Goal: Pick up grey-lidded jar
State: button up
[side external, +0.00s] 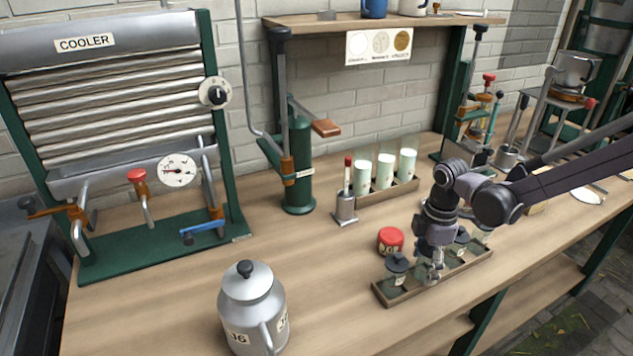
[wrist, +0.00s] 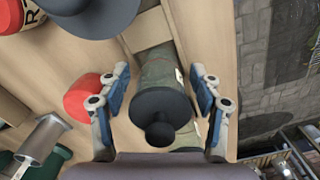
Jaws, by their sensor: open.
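In the wrist view a grey-lidded jar (wrist: 162,112) with a dark knob and greenish glass body lies between the two fingers of my gripper (wrist: 162,80). The fingers are open, one on each side, with visible gaps to the jar. In the side view my gripper (side external: 429,270) is down at the wooden tray (side external: 388,300), and largely hides the jar there. Another grey-lidded jar (side external: 397,266) stands at the tray's left end. A further grey-lidded jar (side external: 462,240) stands to the right of my gripper.
A red-lidded jar (side external: 390,240) stands behind the tray; a red lid (wrist: 84,98) shows left of my fingers. A rack of milk-filled glasses (side external: 384,172) and a metal can (side external: 253,310) stand on the bench. The bench's front edge is close to the tray. Clear wood lies left of the tray.

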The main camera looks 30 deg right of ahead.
jog(key=shift+f, duration=0.15)
jog(key=c, duration=1.3)
jog(key=shift+c, duration=0.2)
